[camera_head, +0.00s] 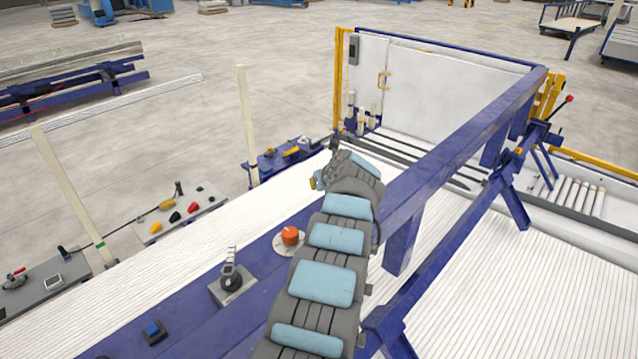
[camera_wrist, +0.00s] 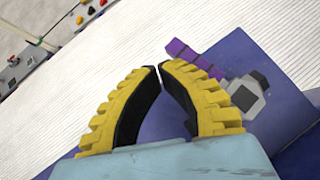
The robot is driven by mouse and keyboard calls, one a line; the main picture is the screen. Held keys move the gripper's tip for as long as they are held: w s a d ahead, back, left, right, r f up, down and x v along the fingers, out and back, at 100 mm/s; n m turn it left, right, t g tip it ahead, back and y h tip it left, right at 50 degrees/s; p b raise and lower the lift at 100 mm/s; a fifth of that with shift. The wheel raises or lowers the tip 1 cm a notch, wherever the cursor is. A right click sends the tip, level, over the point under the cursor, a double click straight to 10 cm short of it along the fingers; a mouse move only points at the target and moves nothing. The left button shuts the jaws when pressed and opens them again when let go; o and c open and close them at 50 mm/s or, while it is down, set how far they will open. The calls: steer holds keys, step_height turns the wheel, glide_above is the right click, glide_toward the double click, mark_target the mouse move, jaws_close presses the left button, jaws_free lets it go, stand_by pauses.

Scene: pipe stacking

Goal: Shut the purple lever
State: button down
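In the wrist view the purple lever (camera_wrist: 192,56) slants from upper left to lower right. It joins a grey block with a dark part (camera_wrist: 246,95) on a blue-purple surface (camera_wrist: 245,57). My gripper (camera_wrist: 160,67) has two yellow fingers with black inner pads; their tips are nearly together with nothing seen between them. The right fingertip appears right beside the lever's left end; I cannot tell whether they touch. In the head view my gripper (camera_head: 317,182) is mostly hidden by my arm, and the purple lever cannot be made out.
A red-orange round button (camera_head: 290,236) and a black knob on a grey box (camera_head: 232,282) sit on the blue beam left of my arm. A blue frame rail (camera_head: 455,135) runs close on the right. White pipes (camera_head: 150,290) lie to the left.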

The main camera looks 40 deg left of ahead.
steer(key=shift+w+a+m+t+h, duration=0.1)
steer(key=shift+w+m+t+h, duration=0.25)
steer(key=shift+m, duration=0.25)
steer(key=shift+w+f+b, duration=0.1)
steer(key=shift+w+b, duration=0.05)
steer(key=shift+b, duration=0.25)
steer(key=shift+w+a+b, duration=0.2)
steer(key=shift+b, duration=0.4)
stand_by(0.6)
steer(key=shift+a+r+p, duration=0.1)
steer(key=shift+r+p, duration=0.15)
steer(key=shift+p, duration=0.05)
